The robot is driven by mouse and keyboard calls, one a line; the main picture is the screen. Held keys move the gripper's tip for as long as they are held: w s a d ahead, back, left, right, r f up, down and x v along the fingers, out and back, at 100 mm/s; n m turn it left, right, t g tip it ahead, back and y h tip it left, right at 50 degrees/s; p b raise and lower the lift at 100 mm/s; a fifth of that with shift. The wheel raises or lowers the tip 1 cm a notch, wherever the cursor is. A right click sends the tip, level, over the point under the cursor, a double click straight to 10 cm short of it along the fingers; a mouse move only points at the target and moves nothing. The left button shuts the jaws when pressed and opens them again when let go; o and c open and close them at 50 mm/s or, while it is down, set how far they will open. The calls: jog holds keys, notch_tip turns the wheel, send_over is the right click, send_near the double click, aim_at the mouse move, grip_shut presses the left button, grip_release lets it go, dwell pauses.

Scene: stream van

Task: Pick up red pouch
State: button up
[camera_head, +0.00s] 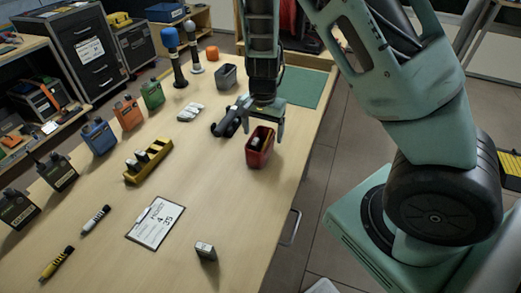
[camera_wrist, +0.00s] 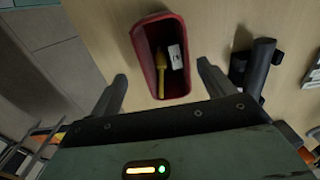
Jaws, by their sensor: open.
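The red pouch (camera_head: 257,158) stands open-topped on the wooden table near its right edge. In the wrist view the red pouch (camera_wrist: 146,62) shows a yellow item (camera_wrist: 160,72) and a small white-labelled item (camera_wrist: 175,56) inside. My gripper (camera_head: 262,122) is open and empty, at the far side of the pouch in the head view. In the wrist view my gripper (camera_wrist: 162,72) has one finger on each side of the pouch's near part, with gaps between fingers and walls. How high the fingertips are above the table is hard to tell.
A dark tool (camera_wrist: 257,66) lies close beside the right finger. A grey bin (camera_head: 227,76) and a green mat (camera_head: 301,87) are farther back. A yellow holder (camera_head: 134,177) and a clipboard (camera_head: 156,223) lie to the left. The table around the clipboard is mostly clear.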

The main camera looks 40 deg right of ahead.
jog(key=shift+w+a+f, duration=0.15)
jog(key=shift+f, duration=1.35)
jog(key=shift+w+a+f, duration=0.1)
jog(key=shift+f, duration=1.4)
jog(key=c, duration=1.1)
